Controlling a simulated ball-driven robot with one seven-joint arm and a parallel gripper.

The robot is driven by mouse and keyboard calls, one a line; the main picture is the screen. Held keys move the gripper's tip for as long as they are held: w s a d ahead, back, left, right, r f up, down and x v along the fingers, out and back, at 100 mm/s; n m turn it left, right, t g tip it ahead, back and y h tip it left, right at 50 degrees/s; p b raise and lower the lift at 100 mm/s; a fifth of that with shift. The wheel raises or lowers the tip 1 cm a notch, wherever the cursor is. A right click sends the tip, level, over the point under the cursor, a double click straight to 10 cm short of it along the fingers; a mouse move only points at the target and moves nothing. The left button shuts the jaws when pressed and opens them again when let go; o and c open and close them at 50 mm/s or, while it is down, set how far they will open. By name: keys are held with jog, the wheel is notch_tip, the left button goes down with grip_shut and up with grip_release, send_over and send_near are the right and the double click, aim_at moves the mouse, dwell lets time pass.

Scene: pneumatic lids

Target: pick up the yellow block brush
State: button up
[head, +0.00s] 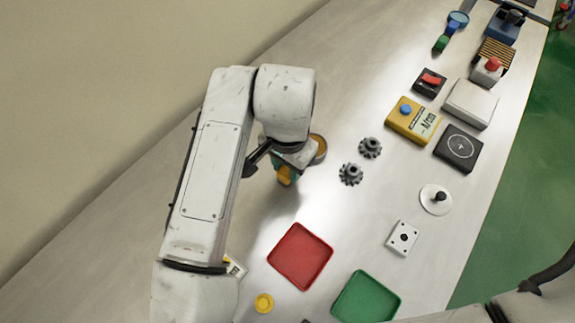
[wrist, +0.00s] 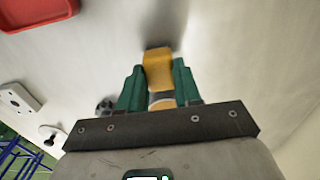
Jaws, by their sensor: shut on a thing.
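The yellow block brush (head: 284,176) is a small yellow-orange block below my wrist in the head view. In the wrist view the brush (wrist: 158,70) sits between the two green fingers of my gripper (wrist: 158,84). The fingers are shut on it from both sides. In the head view my gripper (head: 291,169) is largely hidden by the wrist. It is over the bench, left of the two dark gears. Whether the brush touches the bench is hard to tell.
A red tray (head: 300,256) and a green tray (head: 366,299) lie nearer on the bench. Two dark gears (head: 360,161) are right of my gripper. A yellow box (head: 413,120) and a white plate (head: 402,238) stand further right.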

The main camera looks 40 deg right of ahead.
notch_tip(320, 180, up, 3)
jog(key=shift+f, duration=0.1)
jog(key=s+d+r+p, duration=0.2)
jog(key=s+r+p, duration=0.4)
jog(key=s+r, duration=0.4)
jog(key=s, duration=0.3)
jog(key=shift+s, duration=0.4)
jog(key=shift+p, duration=0.35)
jog(key=o, duration=0.5)
jog(key=c, duration=0.4)
